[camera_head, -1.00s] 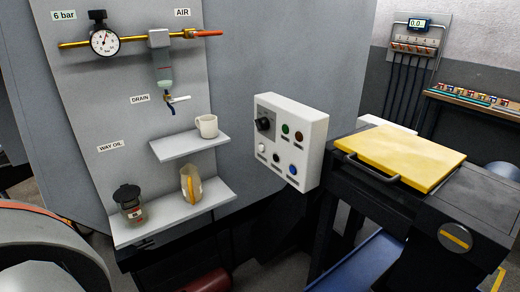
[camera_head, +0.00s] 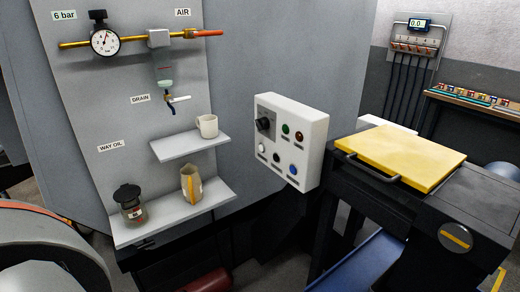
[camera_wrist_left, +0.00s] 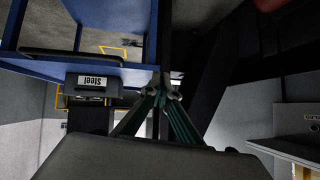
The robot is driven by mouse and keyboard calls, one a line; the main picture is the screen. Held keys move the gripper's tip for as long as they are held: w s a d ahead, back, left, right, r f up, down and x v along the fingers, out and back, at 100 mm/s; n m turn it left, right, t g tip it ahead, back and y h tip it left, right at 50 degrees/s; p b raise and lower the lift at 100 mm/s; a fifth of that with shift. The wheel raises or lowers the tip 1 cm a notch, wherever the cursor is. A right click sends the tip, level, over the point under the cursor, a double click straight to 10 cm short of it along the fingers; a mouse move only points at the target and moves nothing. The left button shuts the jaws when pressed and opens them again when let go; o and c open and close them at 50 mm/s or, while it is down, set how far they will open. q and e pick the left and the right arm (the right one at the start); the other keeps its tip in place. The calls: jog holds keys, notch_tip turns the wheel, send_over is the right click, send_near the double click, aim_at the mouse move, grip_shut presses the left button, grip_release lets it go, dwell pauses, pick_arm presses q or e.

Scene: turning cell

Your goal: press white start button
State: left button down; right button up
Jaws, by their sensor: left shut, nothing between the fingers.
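The white button (camera_head: 262,148) is at the lower left of a white control box (camera_head: 317,148) in the head view. The box also carries a black knob (camera_head: 263,124), a green button (camera_head: 285,129), a red-brown button (camera_head: 299,136), a black button (camera_head: 276,158) and a blue button (camera_head: 293,170). My left gripper (camera_wrist_left: 166,94) shows only in the left wrist view, with its green-sided fingers shut and empty. The control box is not recognisable in that view, so their distance cannot be told. My right gripper is not in view.
A yellow plate with a handle (camera_head: 400,157) lies on a dark machine right of the box. Left of it, shelves hold a mug (camera_head: 207,126), a jug (camera_head: 191,184) and a dark-lidded jar (camera_head: 130,205). The wrist view shows a blue frame (camera_wrist_left: 115,14) and a "Steel" label (camera_wrist_left: 92,81).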

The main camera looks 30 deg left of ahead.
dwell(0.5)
pick_arm(q)
jog(key=w+a+r+n+t+y+b, duration=0.1)
jog(key=w+a+r+t, duration=0.2)
jog(key=w+a+r, duration=0.55)
jog(key=w+a+r+n+t+y+b, duration=0.1)
jog(key=w+a+r+t, duration=0.4)
jog(key=w, duration=0.6)
jog(key=w+a+r+n+t+y, duration=0.1)
jog(key=w+a+r+t, duration=0.1)
jog(key=a+r, duration=0.2)
jog(key=w+a+r+n+t+y+b, duration=0.1)
jog(key=a+r, duration=0.3)
jog(key=r, duration=0.7)
jog(key=w+a+r+n+t+y, duration=0.1)
jog(key=w+a+r+t, duration=0.2)
jog(key=r, duration=0.5)
jog(key=shift+w+a+n+t+y+b, duration=0.35)
jog(key=shift+w+a, duration=0.2)
jog(key=shift+a, duration=0.2)
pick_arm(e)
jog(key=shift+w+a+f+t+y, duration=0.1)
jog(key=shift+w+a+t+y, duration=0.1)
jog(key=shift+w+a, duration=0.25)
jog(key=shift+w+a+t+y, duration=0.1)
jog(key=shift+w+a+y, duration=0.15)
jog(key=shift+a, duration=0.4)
